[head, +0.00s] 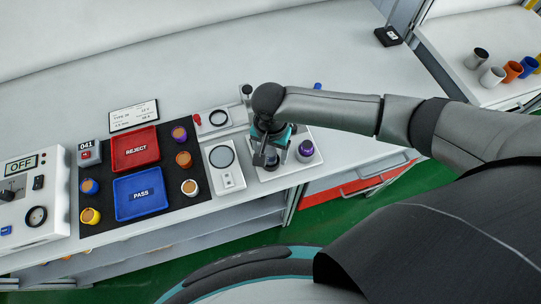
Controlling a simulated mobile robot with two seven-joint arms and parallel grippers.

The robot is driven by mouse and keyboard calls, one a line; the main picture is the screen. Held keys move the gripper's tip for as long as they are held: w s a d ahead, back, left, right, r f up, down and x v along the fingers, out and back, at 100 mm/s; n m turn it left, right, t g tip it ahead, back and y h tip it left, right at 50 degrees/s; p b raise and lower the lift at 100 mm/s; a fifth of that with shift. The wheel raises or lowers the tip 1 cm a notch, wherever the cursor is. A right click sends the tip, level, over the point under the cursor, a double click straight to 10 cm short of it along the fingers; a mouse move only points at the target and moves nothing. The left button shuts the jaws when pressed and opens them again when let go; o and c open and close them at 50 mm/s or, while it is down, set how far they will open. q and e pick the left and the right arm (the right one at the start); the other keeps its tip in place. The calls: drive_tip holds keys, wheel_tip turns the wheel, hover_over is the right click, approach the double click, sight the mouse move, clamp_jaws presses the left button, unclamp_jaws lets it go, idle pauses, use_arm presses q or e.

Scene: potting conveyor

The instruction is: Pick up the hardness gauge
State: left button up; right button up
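My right gripper (271,155) points down over a white plate (296,172) near the table's front edge, right of the white device with a round grey disc (223,156). A small dark, rounded thing shows at its fingers; this may be the hardness gauge, but the hand covers most of it. I cannot tell whether the fingers are closed on it. A purple-topped dark round piece (306,149) stands on the plate just right of the gripper. My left gripper is not in view.
A black mat (104,147) left of the gripper holds a red REJECT tray (135,149), a blue PASS tray (138,193) and several coloured cups. A white device with a red knob (213,120) stands behind. A control box (31,200) is far left.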

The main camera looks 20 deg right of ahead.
clamp_jaws()
idle(0.3)
drive_tip(key=shift+r, duration=0.1)
idle(0.4)
